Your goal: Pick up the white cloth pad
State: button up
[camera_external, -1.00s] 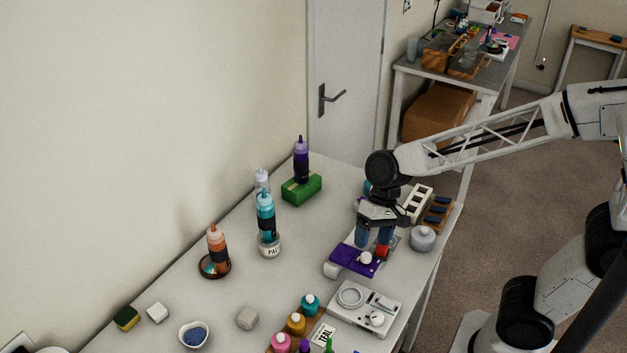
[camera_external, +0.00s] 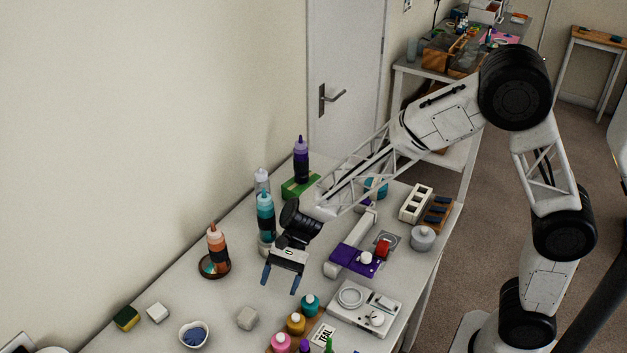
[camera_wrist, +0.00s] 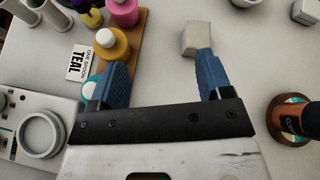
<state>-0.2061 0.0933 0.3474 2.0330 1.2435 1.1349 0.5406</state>
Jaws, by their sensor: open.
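Two small pale blocks could be the white cloth pad; I cannot tell which from their look alone. One is a whiter block (camera_external: 157,312) beside the sponge at the left of the table. The other is a greyer block (camera_external: 247,319) nearer the middle front. A pale block (camera_wrist: 197,40) also shows in the wrist view, just beyond the right fingertip. My gripper (camera_external: 280,281) is open and empty above the table, its blue fingers pointing down, up and back from the greyer block. In the wrist view its fingers (camera_wrist: 162,65) are apart with bare table between them.
A white bowl of blue material (camera_external: 195,335) and a green-yellow sponge (camera_external: 126,318) lie at the left. Paint bottles on a wooden rack (camera_external: 297,323) stand right of the greyer block. An orange bottle (camera_external: 217,248) and teal bottle (camera_external: 265,215) stand behind. Bare table lies between them.

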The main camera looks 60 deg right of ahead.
aim_at(247, 314)
jog(key=w+a+f+m, duration=0.1)
jog(key=f, duration=0.1)
jog(key=w+a+f+m+y, duration=0.1)
jog(key=w+a, duration=0.1)
jog(key=w+a+f+m+y, duration=0.1)
jog(key=w+f, duration=0.1)
jog(key=shift+a+f+t, duration=0.3)
jog(key=shift+a+f, duration=0.05)
jog(key=shift+s+a, duration=0.1)
jog(key=shift+a, duration=0.05)
jog(key=shift+x, duration=2.35)
jog(key=shift+f, duration=0.1)
jog(key=shift+c, duration=0.3)
jog(key=c, duration=0.9)
